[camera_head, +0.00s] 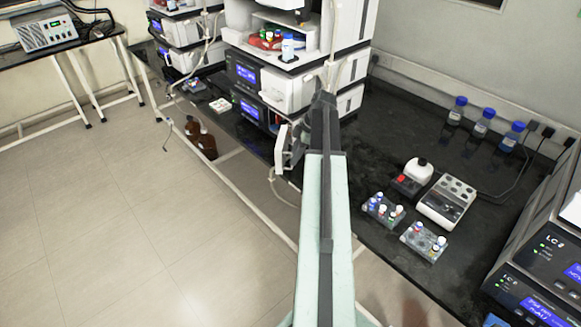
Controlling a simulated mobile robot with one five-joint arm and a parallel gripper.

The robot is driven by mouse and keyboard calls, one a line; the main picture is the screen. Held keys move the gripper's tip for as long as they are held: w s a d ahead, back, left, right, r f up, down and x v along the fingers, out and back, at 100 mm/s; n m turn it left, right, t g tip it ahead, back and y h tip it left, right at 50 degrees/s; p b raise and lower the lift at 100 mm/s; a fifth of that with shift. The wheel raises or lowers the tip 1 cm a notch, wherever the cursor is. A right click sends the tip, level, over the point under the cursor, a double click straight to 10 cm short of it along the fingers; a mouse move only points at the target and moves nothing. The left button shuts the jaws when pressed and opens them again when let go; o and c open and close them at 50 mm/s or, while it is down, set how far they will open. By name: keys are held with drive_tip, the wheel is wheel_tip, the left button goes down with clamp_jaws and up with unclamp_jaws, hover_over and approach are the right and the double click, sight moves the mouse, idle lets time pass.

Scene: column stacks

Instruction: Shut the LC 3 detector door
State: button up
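A stack of white and dark instrument modules (300,90) with blue screens stands on the black bench at the top centre. At its lower front a pale panel (284,148) stands out from the stack, like a swung-open door. I cannot read a label on this stack, so I cannot tell if it is LC 3. My arm reaches up the middle of the picture, and its dark end, my gripper (325,98), is in front of the stack, just right of the pale panel. The fingers are too small and dark to tell open from shut. The arm hides part of the stack's lower right.
Another stack (185,45) stands at upper left; one marked LC (545,255), digit unclear, is at right. Vial racks (384,209), a grey block device (446,201) and blue-capped bottles (482,122) stand on the right bench (385,130). Brown bottles (205,146) are left of the bench edge.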

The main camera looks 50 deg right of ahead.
drive_tip(key=b+x, duration=0.1)
drive_tip(key=x, duration=0.2)
drive_tip(key=shift+d, duration=0.1)
drive_tip(key=shift+r, duration=0.15)
clamp_jaws()
idle(1.1)
